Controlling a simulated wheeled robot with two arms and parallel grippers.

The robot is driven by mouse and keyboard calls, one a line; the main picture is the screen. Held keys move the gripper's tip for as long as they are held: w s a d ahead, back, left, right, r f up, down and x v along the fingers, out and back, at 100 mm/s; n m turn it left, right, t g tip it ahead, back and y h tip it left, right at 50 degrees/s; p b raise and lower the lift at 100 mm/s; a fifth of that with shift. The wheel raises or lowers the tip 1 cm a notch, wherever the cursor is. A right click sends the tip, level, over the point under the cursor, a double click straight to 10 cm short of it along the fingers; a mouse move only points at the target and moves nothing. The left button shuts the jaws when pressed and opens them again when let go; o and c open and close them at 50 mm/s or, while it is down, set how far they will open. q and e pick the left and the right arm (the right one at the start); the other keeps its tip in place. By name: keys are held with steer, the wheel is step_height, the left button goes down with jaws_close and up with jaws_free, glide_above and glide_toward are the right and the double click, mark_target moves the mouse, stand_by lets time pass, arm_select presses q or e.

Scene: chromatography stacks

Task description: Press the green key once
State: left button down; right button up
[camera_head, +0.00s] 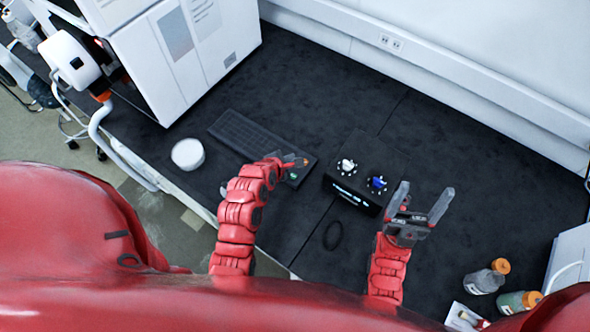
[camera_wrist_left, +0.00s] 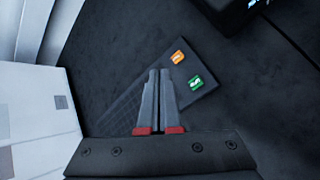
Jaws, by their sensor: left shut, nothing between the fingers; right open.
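The green key (camera_wrist_left: 196,82) sits at the near end of a dark keyboard (camera_head: 240,132); it also shows in the head view (camera_head: 293,177), just below my left fingertips. An orange key (camera_wrist_left: 177,57) lies beside it. My left gripper (camera_head: 301,162) is shut and empty over that end of the keyboard. In the left wrist view, its fingertips (camera_wrist_left: 159,72) appear left of both keys; I cannot tell their height above the keyboard. My right gripper (camera_head: 426,190) is open and empty, right of a black box.
The black box (camera_head: 367,172) with a white and a blue knob stands right of the keyboard. A white round container (camera_head: 187,153) is at left. A black ring (camera_head: 333,235) lies in front. The back of the bench is clear.

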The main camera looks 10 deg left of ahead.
arm_select(q)
steer(key=shift+s, duration=0.15)
steer(key=shift+f, duration=0.1)
step_height(320, 180, down, 7)
steer(key=b, duration=0.4)
steer(key=shift+f+b, duration=0.2)
steer(key=shift+b, duration=0.2)
steer(key=shift+f, duration=0.65)
steer(key=shift+f, duration=0.1)
stand_by(1.2)
steer(key=shift+f+b, duration=0.3)
steer(key=shift+b, duration=0.05)
steer(key=shift+f, duration=0.4)
stand_by(0.5)
steer(key=shift+r, duration=0.1)
steer(key=shift+r+p, duration=0.5)
steer(key=shift+r, duration=0.25)
